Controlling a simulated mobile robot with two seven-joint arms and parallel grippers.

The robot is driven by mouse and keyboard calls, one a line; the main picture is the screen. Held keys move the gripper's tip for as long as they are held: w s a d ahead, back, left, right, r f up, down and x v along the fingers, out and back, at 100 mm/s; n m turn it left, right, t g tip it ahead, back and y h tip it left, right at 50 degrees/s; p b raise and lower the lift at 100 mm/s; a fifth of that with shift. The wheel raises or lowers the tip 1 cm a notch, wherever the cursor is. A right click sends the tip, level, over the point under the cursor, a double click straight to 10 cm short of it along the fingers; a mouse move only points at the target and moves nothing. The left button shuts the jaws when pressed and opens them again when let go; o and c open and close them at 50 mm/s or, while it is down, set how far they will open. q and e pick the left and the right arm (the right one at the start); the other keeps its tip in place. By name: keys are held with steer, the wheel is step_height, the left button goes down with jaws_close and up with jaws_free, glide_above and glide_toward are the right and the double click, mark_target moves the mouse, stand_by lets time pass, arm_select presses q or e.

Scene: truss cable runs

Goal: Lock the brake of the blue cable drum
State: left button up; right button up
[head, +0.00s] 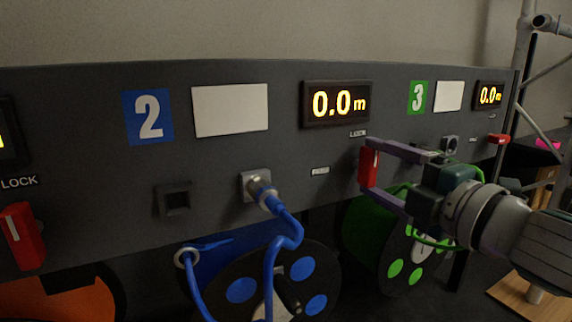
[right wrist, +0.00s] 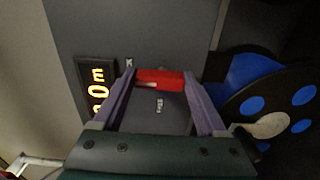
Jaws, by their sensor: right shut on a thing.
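The blue cable drum (head: 240,290) sits below the panel section with the blue number 2 plate (head: 148,116); its blue discs also show in the right wrist view (right wrist: 252,105). Its red brake lever (head: 369,168) stands roughly upright under the LOCK label (head: 358,133), with the FREE label (head: 320,171) to its left. My right gripper (head: 367,170) is shut on this lever, one finger at its top end and one at its bottom. In the right wrist view the lever (right wrist: 160,75) spans between both fingertips. My left gripper is not in view.
A blue cable (head: 285,225) runs from a panel connector (head: 257,187) down in front of the drum. A green drum (head: 375,235) hangs behind my right gripper. Other red levers sit at far left (head: 22,236) and far right (head: 498,139). The display (head: 337,104) reads 0.0 m.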

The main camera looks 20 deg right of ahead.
steer(key=o, duration=1.3)
steer(key=s+b, duration=0.2)
steer(key=s, duration=0.8)
steer(key=shift+d, duration=0.4)
